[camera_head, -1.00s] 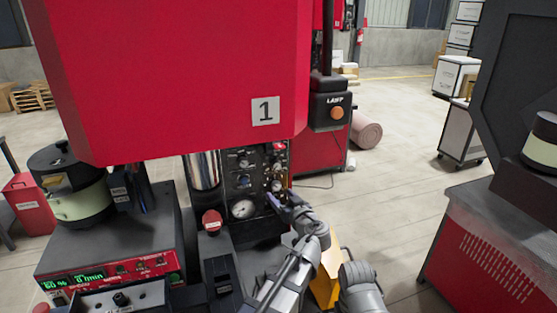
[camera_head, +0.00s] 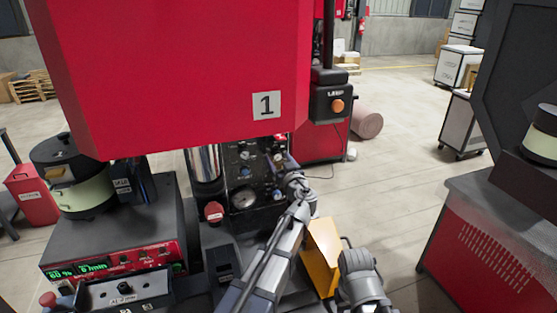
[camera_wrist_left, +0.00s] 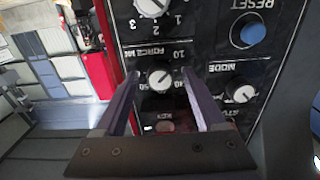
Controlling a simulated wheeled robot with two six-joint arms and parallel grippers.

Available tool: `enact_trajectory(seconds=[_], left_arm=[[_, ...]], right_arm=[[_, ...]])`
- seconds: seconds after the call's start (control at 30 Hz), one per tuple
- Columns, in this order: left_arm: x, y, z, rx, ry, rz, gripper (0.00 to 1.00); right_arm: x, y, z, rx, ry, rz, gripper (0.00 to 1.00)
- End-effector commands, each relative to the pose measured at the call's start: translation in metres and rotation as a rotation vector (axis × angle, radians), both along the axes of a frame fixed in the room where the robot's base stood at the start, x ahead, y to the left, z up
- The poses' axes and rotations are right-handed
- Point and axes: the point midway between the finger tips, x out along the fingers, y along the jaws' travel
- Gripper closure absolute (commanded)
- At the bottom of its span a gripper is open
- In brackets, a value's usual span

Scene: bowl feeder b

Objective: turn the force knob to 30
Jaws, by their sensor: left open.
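The force knob (camera_wrist_left: 160,78) is a small round knob with a white face on the black control panel, under the label FORCE. Dial numbers including 10, 40 and 50 show around it. I cannot tell its exact setting. My left gripper (camera_wrist_left: 160,74) is open, with one finger on each side of the knob in the wrist view; I see no clear contact. In the head view my left gripper (camera_head: 284,164) is at the right side of the panel (camera_head: 232,170), and its arm hides part of it. My right gripper is out of view.
In the wrist view a larger dial (camera_wrist_left: 152,6) sits above the force knob, a blue RESET button (camera_wrist_left: 253,33) and a MODE knob (camera_wrist_left: 241,94) to its right. A red housing (camera_head: 180,75) overhangs the panel. A yellow part (camera_head: 321,255) stands near my arm.

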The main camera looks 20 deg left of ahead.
Motion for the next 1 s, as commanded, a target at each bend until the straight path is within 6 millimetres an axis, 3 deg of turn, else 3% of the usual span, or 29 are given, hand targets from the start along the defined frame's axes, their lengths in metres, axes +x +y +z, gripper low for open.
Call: enact_trajectory(seconds=[0.37,1.0], left_arm=[[0.0043,0.0031,0.0000,0.000,0.000,0.000,0.28],[0.0041,0.0029,-0.0001,0.000,0.000,0.000,1.00]], right_arm=[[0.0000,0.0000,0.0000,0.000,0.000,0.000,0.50],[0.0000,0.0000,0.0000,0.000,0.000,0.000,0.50]])
